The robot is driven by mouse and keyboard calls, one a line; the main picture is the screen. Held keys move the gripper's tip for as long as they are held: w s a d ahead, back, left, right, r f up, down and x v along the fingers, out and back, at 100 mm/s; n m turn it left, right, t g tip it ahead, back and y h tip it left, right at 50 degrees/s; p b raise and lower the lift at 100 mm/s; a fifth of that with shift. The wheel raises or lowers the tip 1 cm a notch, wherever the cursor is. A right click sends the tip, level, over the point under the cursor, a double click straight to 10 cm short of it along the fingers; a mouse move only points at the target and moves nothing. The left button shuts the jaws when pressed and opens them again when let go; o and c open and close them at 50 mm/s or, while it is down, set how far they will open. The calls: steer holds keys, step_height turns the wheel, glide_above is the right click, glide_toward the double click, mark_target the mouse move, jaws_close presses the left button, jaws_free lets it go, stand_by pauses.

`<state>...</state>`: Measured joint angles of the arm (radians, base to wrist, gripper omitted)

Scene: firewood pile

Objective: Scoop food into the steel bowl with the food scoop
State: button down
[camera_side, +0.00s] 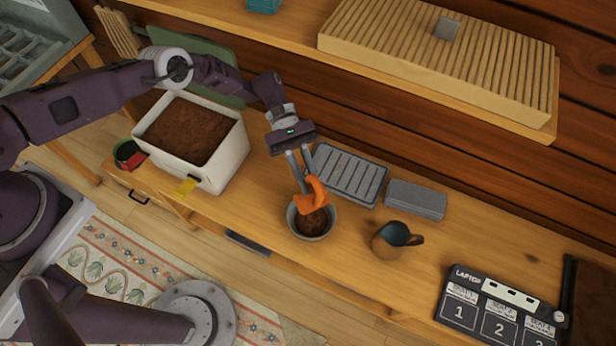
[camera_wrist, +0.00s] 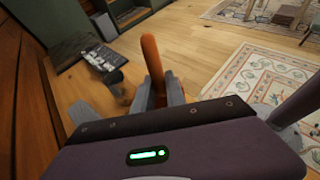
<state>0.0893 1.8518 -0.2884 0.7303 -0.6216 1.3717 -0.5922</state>
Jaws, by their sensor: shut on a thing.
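An orange food scoop (camera_side: 313,194) is held in my gripper (camera_side: 304,178), which is shut on it. The scoop is tilted, with its lower end at the mouth of the steel bowl (camera_side: 331,228). The bowl is small and grey and has brown food (camera_side: 311,223) in it. Whether the scoop touches the food or the rim I cannot tell. A white bin (camera_side: 232,158) full of brown food (camera_side: 187,130) stands to the left. In the wrist view the orange handle (camera_wrist: 152,62) rises between my fingers; the scoop's head and the bowl cannot be made out there.
A grey ridged tray (camera_side: 347,174) lies behind the bowl, with a grey block (camera_side: 416,199) beside it. A brown pitcher (camera_side: 391,241) stands right of the bowl. A numbered panel (camera_side: 500,308) is farther right. A small dark-and-red cup (camera_side: 129,154) is left of the bin.

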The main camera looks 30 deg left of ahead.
mark_target(322, 197)
stand_by(0.5)
steer(key=d+t+y, duration=0.1)
steer(key=s+d+r+y, duration=0.1)
steer(key=d, duration=0.1)
steer(key=s+d+t+y, duration=0.1)
steer(key=shift+d+r+n+t, duration=0.15)
steer(key=shift+d+n+t, duration=0.15)
steer(key=shift+s+d+r+t+y, duration=0.1)
steer(key=shift+s+r+t+y, duration=0.25)
steer(key=shift+s+y, duration=0.2)
steer(key=r, duration=0.1)
steer(key=d+r+t+y, duration=0.1)
steer(key=s, duration=0.1)
steer(key=shift+d+r+y, duration=0.25)
steer(key=shift+r, duration=0.15)
stand_by(0.3)
